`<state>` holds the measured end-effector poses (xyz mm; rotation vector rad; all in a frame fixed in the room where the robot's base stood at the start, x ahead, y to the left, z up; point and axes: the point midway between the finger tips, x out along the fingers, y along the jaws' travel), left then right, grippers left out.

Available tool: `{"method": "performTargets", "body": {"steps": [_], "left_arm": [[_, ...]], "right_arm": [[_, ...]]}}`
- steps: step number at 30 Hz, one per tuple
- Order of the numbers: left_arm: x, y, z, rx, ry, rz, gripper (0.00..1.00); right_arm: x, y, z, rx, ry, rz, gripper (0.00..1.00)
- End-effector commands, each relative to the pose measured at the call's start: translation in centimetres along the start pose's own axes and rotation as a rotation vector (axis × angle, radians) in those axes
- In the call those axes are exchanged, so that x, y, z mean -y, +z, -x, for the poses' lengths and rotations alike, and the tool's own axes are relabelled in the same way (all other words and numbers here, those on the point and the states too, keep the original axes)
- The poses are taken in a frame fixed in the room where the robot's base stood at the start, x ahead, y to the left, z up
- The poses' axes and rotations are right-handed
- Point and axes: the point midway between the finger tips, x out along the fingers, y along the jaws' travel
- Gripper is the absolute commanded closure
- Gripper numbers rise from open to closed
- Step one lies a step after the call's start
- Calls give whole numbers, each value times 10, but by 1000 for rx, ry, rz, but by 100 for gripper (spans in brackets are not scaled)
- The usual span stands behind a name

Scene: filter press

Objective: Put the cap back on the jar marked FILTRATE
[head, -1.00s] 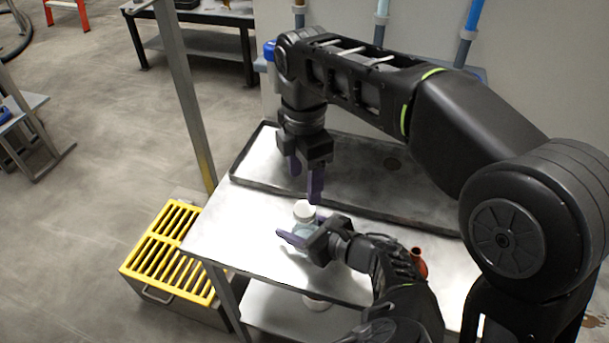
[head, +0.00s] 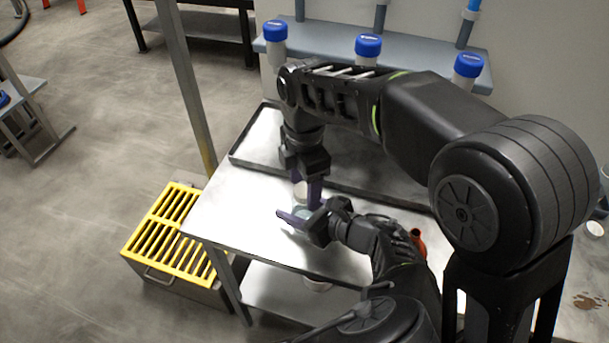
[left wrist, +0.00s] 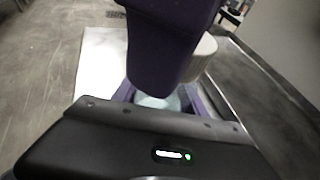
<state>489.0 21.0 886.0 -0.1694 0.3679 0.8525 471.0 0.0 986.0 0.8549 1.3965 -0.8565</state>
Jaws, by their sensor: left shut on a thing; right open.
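A pale translucent jar (head: 303,212) stands on the metal table, and it also shows in the left wrist view (left wrist: 160,101). Its marking cannot be read. My left gripper (head: 300,219) comes in low from the front and is shut on the jar, with purple fingers on either side. A white, round, cap-like piece (head: 300,190) is just behind the jar in the head view and also shows in the left wrist view (left wrist: 203,58). My right gripper (head: 307,192) points down beside the white piece, open. Its purple finger hides part of it. Whether the piece touches the jar cannot be told.
A dark-rimmed tray (head: 243,161) lies along the table's back. Several blue-capped containers, one at the middle (head: 368,50), line the shelf behind. An orange-red object (head: 417,243) is beside my left forearm. A yellow grate (head: 165,240) stands left. The table's left part is clear.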

Motion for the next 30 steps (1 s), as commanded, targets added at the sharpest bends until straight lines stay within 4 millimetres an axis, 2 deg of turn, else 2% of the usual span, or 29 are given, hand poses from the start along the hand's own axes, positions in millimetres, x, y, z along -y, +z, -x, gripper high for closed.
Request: {"method": "performTargets", "body": {"steps": [7,27,30], "left_arm": [[0,0,0,0,0,0,100],[0,0,0,0,0,0,100],[0,0,0,0,0,0,100]], "right_arm": [[0,0,0,0,1,0,40],[0,0,0,0,1,0,94],[0,0,0,0,1,0,100]]}}
